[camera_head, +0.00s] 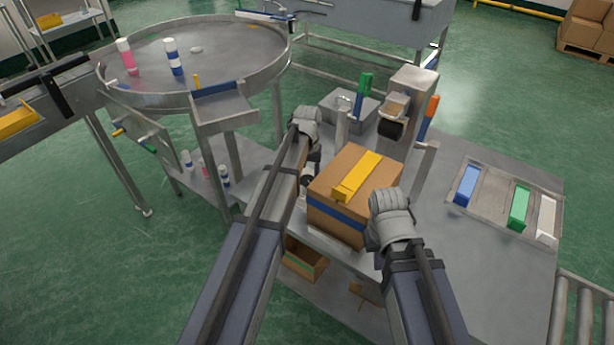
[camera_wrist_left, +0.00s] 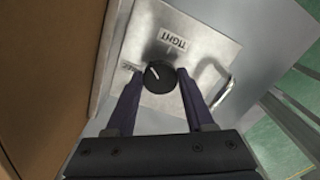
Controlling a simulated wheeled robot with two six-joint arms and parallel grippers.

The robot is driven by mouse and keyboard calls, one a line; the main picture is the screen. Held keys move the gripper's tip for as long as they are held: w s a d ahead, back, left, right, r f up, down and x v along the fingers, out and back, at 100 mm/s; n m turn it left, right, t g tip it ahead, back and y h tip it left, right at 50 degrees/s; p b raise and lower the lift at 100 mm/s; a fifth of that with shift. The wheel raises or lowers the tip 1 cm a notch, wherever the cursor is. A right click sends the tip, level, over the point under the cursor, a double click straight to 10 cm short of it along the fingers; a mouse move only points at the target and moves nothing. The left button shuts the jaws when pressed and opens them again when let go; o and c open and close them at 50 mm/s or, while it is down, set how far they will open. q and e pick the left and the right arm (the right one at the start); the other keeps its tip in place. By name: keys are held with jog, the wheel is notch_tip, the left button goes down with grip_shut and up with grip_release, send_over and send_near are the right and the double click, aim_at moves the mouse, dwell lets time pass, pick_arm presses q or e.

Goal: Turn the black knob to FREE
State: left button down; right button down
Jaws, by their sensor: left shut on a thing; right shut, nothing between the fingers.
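The black knob (camera_wrist_left: 159,77) is in the left wrist view, on a light metal plate (camera_wrist_left: 200,50). It has a white pointer line that points to the upper left in that picture. A label reading TIGHT (camera_wrist_left: 172,38) is above the knob, and a second, smaller label (camera_wrist_left: 131,66), too small to read, is to its left. My left gripper (camera_wrist_left: 160,88) is shut on the knob, one finger on each side. My right gripper (camera_head: 386,212) is shut and empty by the box's right front corner.
A cardboard box (camera_head: 335,213) with a yellow item (camera_head: 358,177) on top stands between my grippers. A metal machine (camera_head: 412,92) is behind it. A tray (camera_head: 486,176) with blue, green and white pieces lies right. A round table (camera_head: 220,57) stands at the back left.

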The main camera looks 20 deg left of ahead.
aim_at(308, 180)
pick_arm(q)
jog(key=n, duration=0.7)
jog(key=shift+d, duration=0.1)
dwell(0.5)
jog(key=shift+c, duration=1.3)
grip_release()
jog(key=shift+r, duration=0.1)
notch_tip(308, 180, up, 8)
jog(key=p, duration=0.8)
pick_arm(e)
notch_tip(308, 180, up, 8)
pick_arm(q)
jog(key=shift+f, duration=0.25)
pick_arm(e)
jog(key=shift+f, duration=0.15)
